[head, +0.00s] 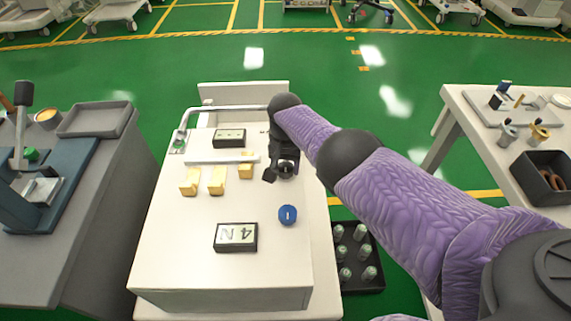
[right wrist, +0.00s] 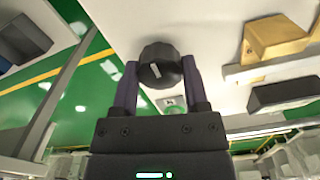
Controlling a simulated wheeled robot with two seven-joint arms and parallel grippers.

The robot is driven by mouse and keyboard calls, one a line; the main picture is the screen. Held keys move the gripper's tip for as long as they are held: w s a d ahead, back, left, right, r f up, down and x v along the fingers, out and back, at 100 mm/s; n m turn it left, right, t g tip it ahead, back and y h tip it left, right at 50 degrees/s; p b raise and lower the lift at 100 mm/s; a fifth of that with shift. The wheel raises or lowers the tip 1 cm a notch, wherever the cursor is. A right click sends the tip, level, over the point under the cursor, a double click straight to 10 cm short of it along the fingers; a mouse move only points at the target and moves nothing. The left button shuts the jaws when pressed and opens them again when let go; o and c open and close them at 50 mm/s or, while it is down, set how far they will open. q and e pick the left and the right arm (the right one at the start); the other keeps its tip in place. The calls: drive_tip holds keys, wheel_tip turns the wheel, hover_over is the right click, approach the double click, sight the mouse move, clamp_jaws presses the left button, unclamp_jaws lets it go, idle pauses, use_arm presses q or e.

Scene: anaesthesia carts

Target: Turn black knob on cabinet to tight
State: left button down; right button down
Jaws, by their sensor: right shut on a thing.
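The black knob (right wrist: 158,65) has a pale mark on its face and sits between the fingers of my right gripper (right wrist: 158,72) in the right wrist view. Both fingers touch its sides, so the gripper is shut on it. In the head view the right gripper (head: 277,172) is at the right side of the white cabinet (head: 175,255), and the knob (head: 286,168) is partly hidden by it. My left gripper is not in view.
A blue knob (head: 288,215) sits in front of the black one. Several yellow handles (head: 217,180), a rail (head: 222,159) and two displays (head: 236,237) (head: 229,138) are on the cabinet. A black tray (head: 372,283) of cylinders lies to the right, and side tables flank the cabinet.

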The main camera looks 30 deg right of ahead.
sight(285, 166)
drive_tip(key=shift+w+r, duration=0.1)
drive_tip(key=shift+c, duration=0.5)
unclamp_jaws()
wheel_tip(285, 166, up, 7)
drive_tip(key=p, duration=0.5)
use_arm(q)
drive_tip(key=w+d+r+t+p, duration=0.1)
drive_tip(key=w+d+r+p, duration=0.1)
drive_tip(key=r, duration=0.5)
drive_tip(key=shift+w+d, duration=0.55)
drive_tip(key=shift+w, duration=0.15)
use_arm(e)
wheel_tip(285, 166, up, 3)
drive_tip(key=shift+f, duration=0.15)
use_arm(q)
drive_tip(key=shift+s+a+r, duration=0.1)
